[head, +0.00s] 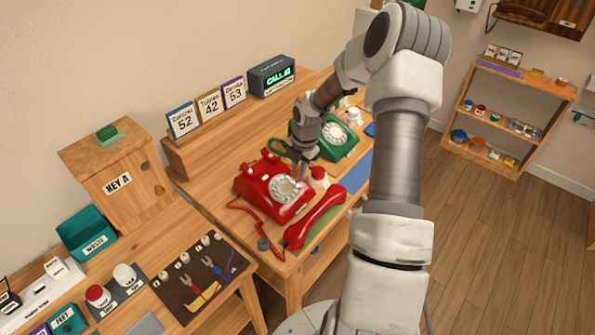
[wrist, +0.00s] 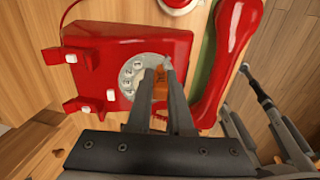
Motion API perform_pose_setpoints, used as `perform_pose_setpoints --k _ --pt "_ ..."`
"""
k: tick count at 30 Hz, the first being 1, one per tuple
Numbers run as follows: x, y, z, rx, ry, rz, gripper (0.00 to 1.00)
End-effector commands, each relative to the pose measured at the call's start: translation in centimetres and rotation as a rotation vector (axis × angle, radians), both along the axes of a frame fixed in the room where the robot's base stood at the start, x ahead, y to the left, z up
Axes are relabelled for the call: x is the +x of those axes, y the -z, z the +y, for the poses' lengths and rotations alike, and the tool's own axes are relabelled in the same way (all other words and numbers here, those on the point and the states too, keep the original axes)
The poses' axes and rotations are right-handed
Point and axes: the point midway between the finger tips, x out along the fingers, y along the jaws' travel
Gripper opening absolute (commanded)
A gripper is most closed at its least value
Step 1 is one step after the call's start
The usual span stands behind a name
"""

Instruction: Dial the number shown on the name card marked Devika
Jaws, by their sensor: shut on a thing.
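The red dial phone (head: 262,190) stands on the wooden desk, its pale rotary dial (head: 286,189) facing up. Its red handset (head: 315,217) lies off the cradle at the phone's front right. My gripper (head: 300,174) points down at the dial's far right edge. In the wrist view, my gripper (wrist: 161,78) is shut on a small orange-brown piece (wrist: 160,84), over the right part of the dial (wrist: 141,75); I cannot tell whether it touches. The purple-edged name card (head: 234,92) appears to read Devika 53. Beside it are a yellow-edged card (head: 209,104) showing 42 and a blue-edged card (head: 183,120) showing 52.
A green dial phone (head: 326,137) stands behind my gripper, with a red-topped white item (head: 318,178) near the red phone. A dark box with a green lit display (head: 272,76) stands at the back. A tool board (head: 198,275) lies on the near left bench.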

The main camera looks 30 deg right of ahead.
Motion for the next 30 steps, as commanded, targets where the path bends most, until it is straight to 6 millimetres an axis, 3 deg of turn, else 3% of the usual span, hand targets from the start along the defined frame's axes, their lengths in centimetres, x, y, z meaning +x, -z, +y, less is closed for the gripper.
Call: perform_pose_setpoints --k 10,25,30 --pt "-0.1 -0.4 0.0 0.0 0.0 0.0 0.0" --pt "-2.2 -5.9 -0.9 0.0 0.0 0.0 0.0" --pt "-2.7 -6.5 -1.0 0.001 -0.001 0.0 0.0"
